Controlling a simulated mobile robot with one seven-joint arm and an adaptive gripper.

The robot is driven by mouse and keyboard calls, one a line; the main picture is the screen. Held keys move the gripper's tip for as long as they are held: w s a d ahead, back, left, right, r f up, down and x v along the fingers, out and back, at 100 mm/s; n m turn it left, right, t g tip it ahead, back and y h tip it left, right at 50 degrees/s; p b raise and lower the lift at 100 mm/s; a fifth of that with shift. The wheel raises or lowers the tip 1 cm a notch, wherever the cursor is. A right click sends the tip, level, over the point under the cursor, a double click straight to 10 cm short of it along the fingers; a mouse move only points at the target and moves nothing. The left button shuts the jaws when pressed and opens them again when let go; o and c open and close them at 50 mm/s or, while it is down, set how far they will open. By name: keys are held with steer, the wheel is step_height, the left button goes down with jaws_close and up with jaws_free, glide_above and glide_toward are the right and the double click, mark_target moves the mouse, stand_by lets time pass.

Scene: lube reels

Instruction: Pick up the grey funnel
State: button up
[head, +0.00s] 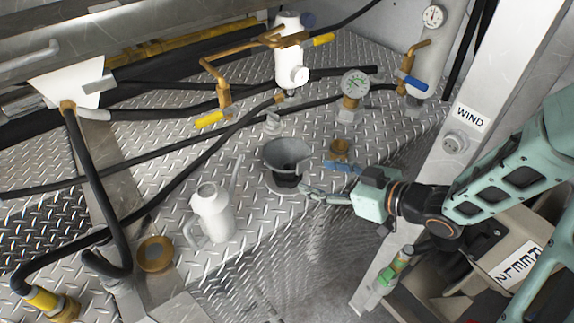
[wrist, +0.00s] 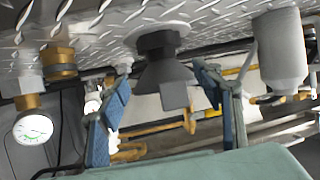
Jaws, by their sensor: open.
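The grey funnel (head: 287,155) stands wide end up on the diamond-plate deck, its dark lower part over a pale round disc. In the wrist view, where the deck is at the top, the dark funnel (wrist: 163,72) hangs upside down near the middle. My gripper (head: 316,177) is open and reaches in from the right, its fingertips close to the funnel's lower right side. In the wrist view the two blue fingers of my gripper (wrist: 160,72) lie on either side of the funnel, with visible gaps. I cannot tell whether either finger touches it.
A white jug (head: 212,212) stands left of the funnel. A brass fitting (head: 340,149) and a pressure gauge (head: 355,84) are behind my gripper. Black hoses (head: 170,188) cross the deck at left. A metal post (head: 455,140) rises at right.

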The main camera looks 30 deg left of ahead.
mark_target(287, 166)
steer(key=shift+w+a+f+m, duration=0.15)
steer(key=shift+a+f+m, duration=0.2)
steer(key=shift+a, duration=0.3)
steer(key=x, duration=0.4)
steer(key=shift+r+b, duration=0.1)
steer(key=shift+b, duration=0.3)
steer(key=shift+x, duration=3)
steer(key=shift+r, duration=0.15)
steer(key=shift+c, duration=0.6)
